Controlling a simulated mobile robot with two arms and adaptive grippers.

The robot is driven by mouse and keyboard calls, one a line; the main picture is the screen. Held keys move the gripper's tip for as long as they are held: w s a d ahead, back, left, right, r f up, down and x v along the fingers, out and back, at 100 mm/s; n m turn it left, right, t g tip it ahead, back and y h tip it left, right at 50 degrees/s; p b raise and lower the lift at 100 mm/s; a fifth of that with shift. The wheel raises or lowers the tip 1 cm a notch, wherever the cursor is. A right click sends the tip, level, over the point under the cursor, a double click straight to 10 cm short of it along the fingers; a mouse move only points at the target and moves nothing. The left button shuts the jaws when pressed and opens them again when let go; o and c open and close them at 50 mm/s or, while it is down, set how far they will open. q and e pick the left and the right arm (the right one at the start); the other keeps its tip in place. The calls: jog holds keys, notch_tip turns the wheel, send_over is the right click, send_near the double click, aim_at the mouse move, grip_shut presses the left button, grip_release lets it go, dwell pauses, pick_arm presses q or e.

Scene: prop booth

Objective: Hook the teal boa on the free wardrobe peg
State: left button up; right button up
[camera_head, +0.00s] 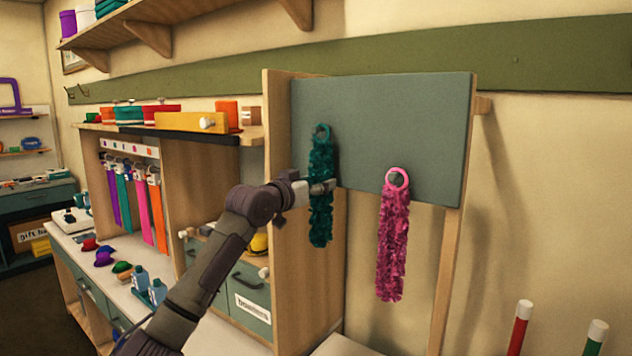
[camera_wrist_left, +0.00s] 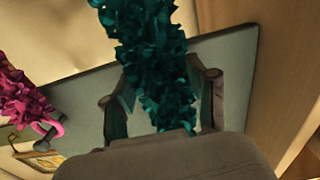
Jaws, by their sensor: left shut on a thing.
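The teal boa (camera_head: 321,219) hangs upright in front of the left part of the grey-green peg board (camera_head: 400,120). Its teal loop (camera_head: 321,132) is at the top; I cannot tell whether a peg is inside it. My left gripper (camera_head: 325,187) is shut on the boa around its middle. In the left wrist view the boa (camera_wrist_left: 150,50) runs down between the fingers (camera_wrist_left: 163,105). A pink boa (camera_head: 392,245) hangs by its pink ring (camera_head: 397,178) on the right peg; it also shows in the wrist view (camera_wrist_left: 18,98). The other peg is hidden or indistinct. My right gripper is out of view.
Left of the board stands a wooden wardrobe side panel (camera_head: 308,250). Further left are coloured straps (camera_head: 142,205), a counter with small hats and bottles, and drawers. Red and green rods (camera_head: 520,328) stand at the lower right. The space right of the pink boa is clear.

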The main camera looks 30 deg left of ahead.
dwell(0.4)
pick_arm(q)
jog(key=o, duration=1.2)
jog(key=shift+o, duration=0.2)
jog(key=shift+s, duration=0.1)
